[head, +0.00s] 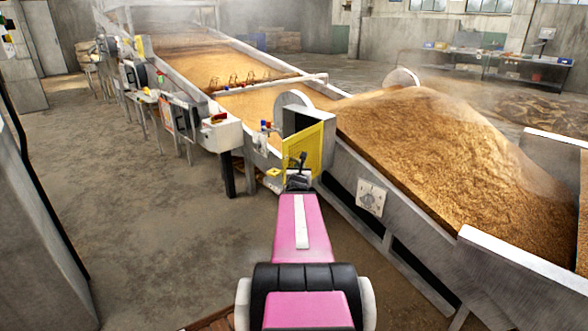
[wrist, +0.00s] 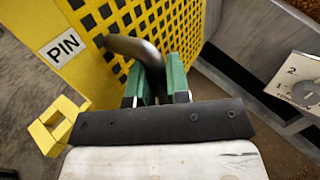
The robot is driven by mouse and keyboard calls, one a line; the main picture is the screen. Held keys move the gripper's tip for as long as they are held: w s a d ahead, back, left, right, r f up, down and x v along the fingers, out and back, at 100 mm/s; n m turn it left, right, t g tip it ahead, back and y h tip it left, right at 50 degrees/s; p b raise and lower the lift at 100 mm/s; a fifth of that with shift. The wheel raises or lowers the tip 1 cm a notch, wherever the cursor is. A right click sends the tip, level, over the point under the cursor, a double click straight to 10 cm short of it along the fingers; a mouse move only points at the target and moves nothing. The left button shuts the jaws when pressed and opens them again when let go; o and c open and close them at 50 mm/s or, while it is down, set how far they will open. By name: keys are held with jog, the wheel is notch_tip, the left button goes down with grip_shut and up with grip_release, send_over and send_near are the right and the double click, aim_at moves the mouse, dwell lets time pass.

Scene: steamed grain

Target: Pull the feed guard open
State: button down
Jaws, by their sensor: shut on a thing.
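The feed guard (head: 316,147) is a yellow perforated panel beside a grey round-topped housing (head: 294,101) at the near side of the grain trough. In the wrist view the guard (wrist: 172,14) fills the top, with a "PIN" label (wrist: 62,47) on its solid edge. A curved grey metal handle (wrist: 128,44) stands out from its mesh. My gripper (wrist: 155,82) has green fingers on both sides of this handle and is shut on it. In the head view my gripper (head: 298,178) is at the guard's lower front. The guard's hinge cannot be made out.
A large grain heap (head: 430,130) lies in the trough right of the guard. A dial plate (head: 371,197) is on the trough's side, close to my arm's right. A yellow bracket (wrist: 55,125) sits at the lower left of the wrist view. The floor (head: 150,220) at left is clear.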

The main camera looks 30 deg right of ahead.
dwell(0.4)
jog(key=c, duration=1.1)
grip_release()
